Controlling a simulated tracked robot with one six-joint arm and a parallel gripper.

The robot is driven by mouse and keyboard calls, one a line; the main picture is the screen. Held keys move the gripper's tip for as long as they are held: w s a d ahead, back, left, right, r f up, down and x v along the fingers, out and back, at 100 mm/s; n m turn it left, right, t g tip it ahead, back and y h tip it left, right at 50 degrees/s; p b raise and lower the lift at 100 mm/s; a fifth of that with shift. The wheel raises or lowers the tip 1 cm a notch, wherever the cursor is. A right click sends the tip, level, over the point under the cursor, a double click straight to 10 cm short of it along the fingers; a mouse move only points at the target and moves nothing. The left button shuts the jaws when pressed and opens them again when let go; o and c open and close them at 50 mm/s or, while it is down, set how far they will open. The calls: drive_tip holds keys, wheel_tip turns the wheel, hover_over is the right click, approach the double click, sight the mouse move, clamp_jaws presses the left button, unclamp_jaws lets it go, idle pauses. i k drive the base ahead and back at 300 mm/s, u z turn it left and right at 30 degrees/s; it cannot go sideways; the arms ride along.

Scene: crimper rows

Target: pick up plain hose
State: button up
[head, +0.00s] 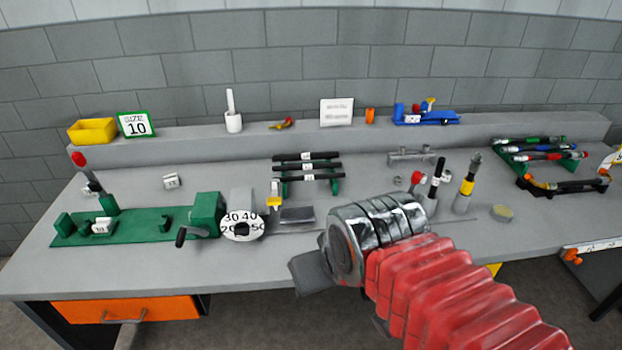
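Three plain black hoses lie stacked across a small green rack near the middle of the bench: a top hose (290,157), a middle hose (292,167) and a bottom hose (293,178). My arm reaches in from the lower right. My gripper (308,273) is a dark grey shape over the bench's front edge, nearer to me than the rack and apart from the hoses. Its fingers point away from clear view, so I cannot see whether they are open or hold anything.
A green crimping fixture (130,226) and a round numbered dial (242,225) stand left of the rack. A grey block (297,215) lies before it. Upright tools (466,185) stand to the right, then a rack with coloured-end hoses (545,155). A shelf (200,135) runs behind.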

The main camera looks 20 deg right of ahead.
sight(337, 175)
drive_tip(key=u, duration=0.05)
drive_tip(key=i, duration=1)
drive_tip(key=z, duration=0.05)
